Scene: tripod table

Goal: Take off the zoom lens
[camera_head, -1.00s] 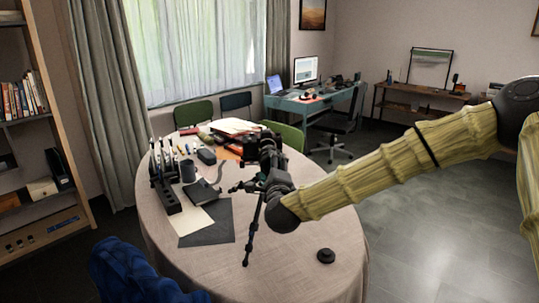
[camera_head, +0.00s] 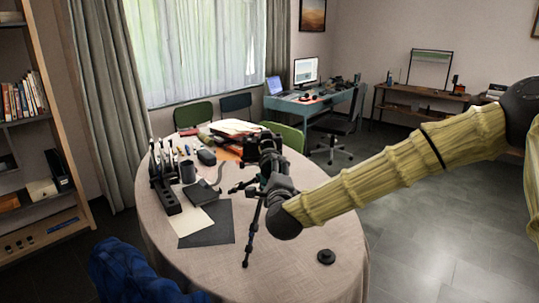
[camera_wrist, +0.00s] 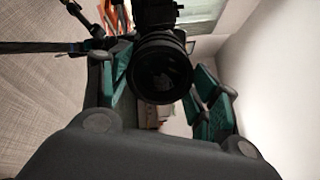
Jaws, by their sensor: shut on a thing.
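The black camera (camera_head: 264,146) stands on a dark tripod (camera_head: 253,232) on the round table, with my gripper (camera_head: 262,184) close up against its near side. In the wrist view, the zoom lens (camera_wrist: 160,72) is a black barrel with its round front glass facing me, and it appears joined to the dark camera body (camera_wrist: 155,15) behind it. The green-padded fingers of my gripper (camera_wrist: 163,80) lie on either side of the lens and are shut on it. The exact contact is partly hidden behind the barrel. In the head view, my wrist hides most of the lens.
A small black round piece (camera_head: 326,256) lies on the bare front right of the table (camera_head: 290,275). A black rack (camera_head: 165,180), a mug (camera_head: 188,172), dark sheets (camera_head: 209,225) and papers crowd the left and back. A green chair (camera_head: 291,137) stands behind.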

